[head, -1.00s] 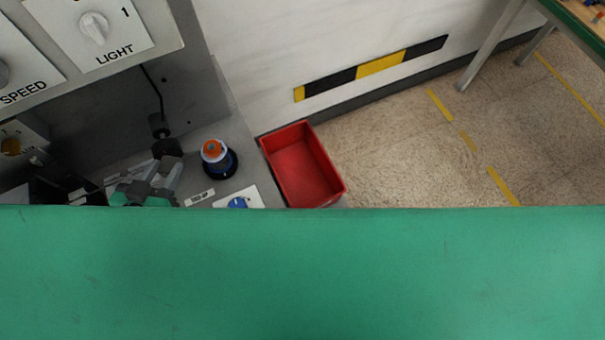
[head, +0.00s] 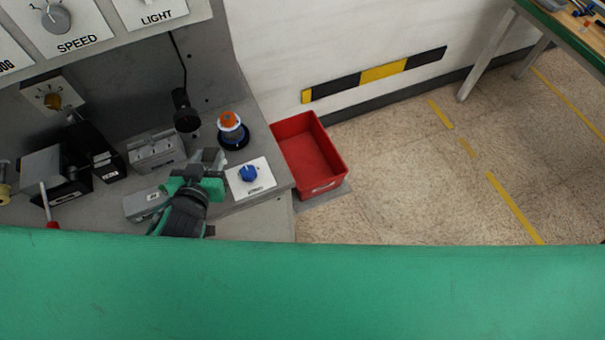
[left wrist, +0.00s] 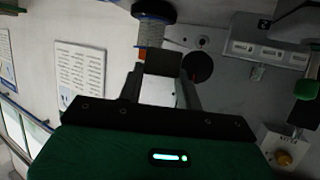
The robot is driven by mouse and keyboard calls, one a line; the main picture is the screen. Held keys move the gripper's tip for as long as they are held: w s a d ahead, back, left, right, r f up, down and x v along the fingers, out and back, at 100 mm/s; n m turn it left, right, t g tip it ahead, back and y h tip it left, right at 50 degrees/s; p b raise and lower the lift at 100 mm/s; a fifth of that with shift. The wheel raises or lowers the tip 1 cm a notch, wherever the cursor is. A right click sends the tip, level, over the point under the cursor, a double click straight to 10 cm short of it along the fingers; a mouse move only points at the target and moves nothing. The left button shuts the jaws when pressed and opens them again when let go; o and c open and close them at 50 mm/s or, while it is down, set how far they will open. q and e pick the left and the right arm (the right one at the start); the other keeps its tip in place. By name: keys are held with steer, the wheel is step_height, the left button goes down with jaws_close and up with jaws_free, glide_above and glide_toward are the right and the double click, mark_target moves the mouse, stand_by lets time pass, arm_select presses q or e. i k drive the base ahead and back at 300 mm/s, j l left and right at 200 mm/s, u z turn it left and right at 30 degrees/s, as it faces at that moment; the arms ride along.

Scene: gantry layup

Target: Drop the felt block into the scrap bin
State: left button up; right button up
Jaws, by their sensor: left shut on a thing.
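My left gripper (head: 210,158) is shut on a small dark grey-brown block, the felt block (left wrist: 162,62), which sits between the fingertips in the left wrist view. In the head view the block is small and hard to tell from the grey fingers. The gripper is over the grey bench, left of the red scrap bin (head: 327,186) and apart from it. The bin is open-topped, with a pale label on its front, and stands just past the bench's right end. My right gripper is not in view.
An orange-capped bottle (head: 230,128) in a dark round base and a plate with a blue knob (head: 248,173) stand between gripper and bin. Grey and black boxes (head: 153,150) lie left. A striped wall is behind the bin; open floor (head: 410,170) lies right.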

mark_target(301, 164)
steer(key=i+l, duration=0.1)
steer(key=l, duration=0.2)
steer(key=i+l, duration=0.1)
steer(key=l, duration=0.25)
steer(key=i+l, duration=0.1)
steer(key=l, duration=0.2)
steer(key=i+l, duration=0.15)
steer(key=l, duration=0.2)
steer(key=i+l+u, duration=0.1)
steer(key=l, duration=0.3)
steer(key=i+l, duration=0.15)
steer(key=l, duration=0.3)
steer(key=i+l+u, duration=0.15)
steer(key=l, duration=0.25)
steer(key=l+u, duration=0.1)
steer(key=l, duration=0.3)
steer(key=i+u, duration=0.1)
steer(key=u, duration=1.1)
